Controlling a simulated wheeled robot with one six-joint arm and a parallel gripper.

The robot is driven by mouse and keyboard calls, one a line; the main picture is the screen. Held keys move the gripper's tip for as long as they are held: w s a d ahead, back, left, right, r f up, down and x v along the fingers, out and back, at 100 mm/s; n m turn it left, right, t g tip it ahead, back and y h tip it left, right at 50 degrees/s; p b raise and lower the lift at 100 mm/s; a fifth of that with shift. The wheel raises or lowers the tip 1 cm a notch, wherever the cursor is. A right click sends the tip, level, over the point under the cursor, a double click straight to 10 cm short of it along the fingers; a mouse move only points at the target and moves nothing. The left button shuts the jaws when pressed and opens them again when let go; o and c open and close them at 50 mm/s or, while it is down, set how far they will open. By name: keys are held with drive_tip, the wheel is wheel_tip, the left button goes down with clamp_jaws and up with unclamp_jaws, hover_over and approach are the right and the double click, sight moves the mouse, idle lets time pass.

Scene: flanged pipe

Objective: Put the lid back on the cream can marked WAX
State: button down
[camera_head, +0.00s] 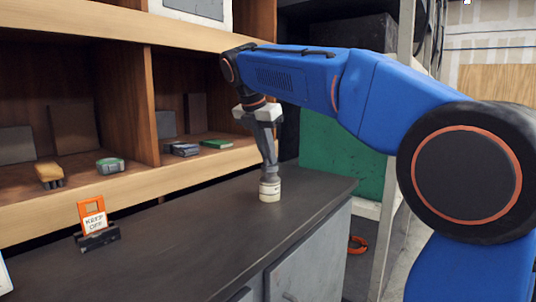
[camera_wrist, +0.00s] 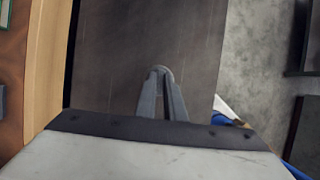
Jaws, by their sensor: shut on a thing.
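The cream can (camera_head: 270,195) stands upright on the dark counter (camera_head: 215,225), near its right end. My gripper (camera_head: 269,177) points down right above it, its fingertips at the can's top. The fingers are close together and shut on a small piece at the can's top, which I take to be the lid. I cannot tell whether the lid is seated on the can or just over it. The WAX marking is too small to read. In the wrist view my gripper (camera_wrist: 160,72) shows its fingers converging over the counter (camera_wrist: 110,60); the can is hidden there.
An orange and white KEEP OFF sign (camera_head: 93,222) stands at the left on the counter. Behind are wooden shelves with a brush (camera_head: 49,174), a tape roll (camera_head: 110,165) and small boxes (camera_head: 182,149). The counter between sign and can is clear.

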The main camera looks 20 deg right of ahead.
idle(0.3)
drive_tip(key=c, duration=1.3)
unclamp_jaws()
drive_tip(key=shift+r, duration=3.5)
clamp_jaws()
drive_tip(key=shift+f, duration=3.35)
